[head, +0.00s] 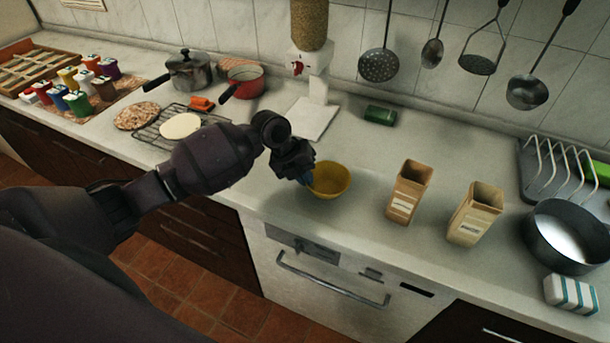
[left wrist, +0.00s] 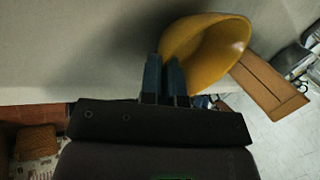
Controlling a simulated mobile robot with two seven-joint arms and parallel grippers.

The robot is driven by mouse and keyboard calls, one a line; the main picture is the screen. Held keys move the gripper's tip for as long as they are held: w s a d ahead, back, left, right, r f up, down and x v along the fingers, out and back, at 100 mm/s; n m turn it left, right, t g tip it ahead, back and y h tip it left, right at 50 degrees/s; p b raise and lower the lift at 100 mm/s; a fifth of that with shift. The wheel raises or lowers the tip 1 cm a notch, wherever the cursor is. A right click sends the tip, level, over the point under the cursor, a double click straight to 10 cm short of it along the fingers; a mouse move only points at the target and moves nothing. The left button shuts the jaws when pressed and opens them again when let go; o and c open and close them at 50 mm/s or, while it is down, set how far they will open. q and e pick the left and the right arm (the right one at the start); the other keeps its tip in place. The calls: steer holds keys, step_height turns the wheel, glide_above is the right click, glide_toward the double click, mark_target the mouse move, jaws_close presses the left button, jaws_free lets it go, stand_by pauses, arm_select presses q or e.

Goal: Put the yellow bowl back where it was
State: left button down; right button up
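The yellow bowl (head: 331,181) is at the front of the counter, left of two open cartons, with its opening up. It also shows in the left wrist view (left wrist: 215,52), large and at the upper right. My left gripper (head: 306,178) is at the bowl's left side. Its two blue fingers (left wrist: 164,75) are close together, with the bowl's rim between them. I cannot tell whether the bowl's base touches the counter. My right gripper is not in view.
Two cartons (head: 409,192) (head: 475,213) stand right of the bowl. A grain dispenser (head: 315,80) and a green block (head: 380,115) are behind it. A wire rack (head: 165,133) lies left, and a large pot (head: 567,237) stands far right. The counter behind the bowl is clear.

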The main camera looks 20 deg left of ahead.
arm_select(q)
steer(key=shift+f, duration=0.2)
steer(key=c, duration=1.3)
jaws_free()
steer(key=shift+c, duration=0.2)
steer(key=shift+r, duration=0.1)
steer(key=shift+r, duration=0.1)
steer(key=v, duration=1.2)
